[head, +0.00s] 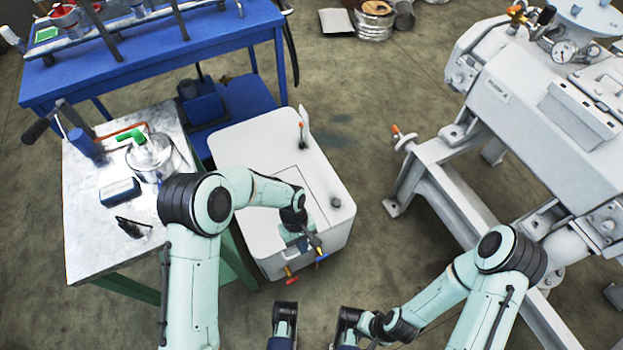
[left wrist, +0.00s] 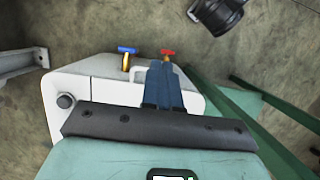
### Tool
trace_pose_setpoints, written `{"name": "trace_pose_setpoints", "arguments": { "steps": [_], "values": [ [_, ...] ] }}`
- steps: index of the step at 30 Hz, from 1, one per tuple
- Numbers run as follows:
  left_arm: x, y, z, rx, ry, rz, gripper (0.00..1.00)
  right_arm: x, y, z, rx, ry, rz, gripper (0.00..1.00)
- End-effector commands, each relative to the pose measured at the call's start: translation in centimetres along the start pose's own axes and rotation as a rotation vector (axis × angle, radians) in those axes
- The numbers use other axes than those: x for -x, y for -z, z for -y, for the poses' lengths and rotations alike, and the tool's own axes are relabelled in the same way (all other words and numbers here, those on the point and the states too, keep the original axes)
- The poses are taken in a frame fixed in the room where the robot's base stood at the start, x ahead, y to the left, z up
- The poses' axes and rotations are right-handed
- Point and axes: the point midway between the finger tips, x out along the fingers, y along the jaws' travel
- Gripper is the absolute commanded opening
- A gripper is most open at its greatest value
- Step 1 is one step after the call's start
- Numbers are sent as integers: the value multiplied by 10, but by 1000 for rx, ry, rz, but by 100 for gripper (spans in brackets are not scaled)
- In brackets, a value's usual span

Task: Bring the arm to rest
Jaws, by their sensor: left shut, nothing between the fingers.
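My left arm reaches from the left over the white box-shaped unit (head: 240,155). My left gripper (head: 304,243) is above its front edge, close to the taps. In the left wrist view the dark blue fingers (left wrist: 164,78) lie together, shut and empty. The red-handled tap (left wrist: 168,53) shows just beyond the fingertips, and the blue-handled tap (left wrist: 127,50) is to their left; I cannot tell whether the fingers touch the red one. My right arm (head: 487,285) is bent at the lower right. The state of its gripper is not clear.
A large grey machine (head: 530,95) on a frame stands at right. Bare floor (head: 370,130) lies between the white unit and the machine.

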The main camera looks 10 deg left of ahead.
Motion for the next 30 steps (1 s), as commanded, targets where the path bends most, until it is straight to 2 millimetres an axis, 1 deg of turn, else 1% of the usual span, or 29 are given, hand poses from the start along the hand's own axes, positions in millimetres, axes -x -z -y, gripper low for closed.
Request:
{"name": "trace_pose_setpoints", "arguments": {
  "steps": [5,8,11,12,15,18,21,25,26,27,30],
  "values": [
    [-2,0,1,-2,-1,2,0,0,0,0,0,0,0,0],
    [-16,-4,10,-21,-19,15,0,0,0,0,0,0,-1,0],
    [-48,-13,31,-66,-70,34,0,0,0,0,0,0,-1,0],
    [-63,-20,42,-89,-98,39,0,0,0,0,0,0,-1,0],
    [-97,-40,73,-142,-167,27,0,0,0,0,0,0,-1,0],
    [-118,-60,100,-183,-212,-8,0,0,0,0,0,0,-1,0],
    [-130,-78,126,-215,-231,-50,0,0,0,0,0,0,-1,0],
    [-138,-103,157,-257,-226,-107,0,0,0,0,0,0,-1,0],
    [-130,-105,158,-266,-226,-119,0,8,0,2,0,0,-2,0],
    [-116,-107,155,-269,-227,-118,0,21,-4,6,0,-1,4,0],
    [-93,-114,155,-271,-223,-106,0,44,-8,12,1,-2,15,0]
  ]
}}
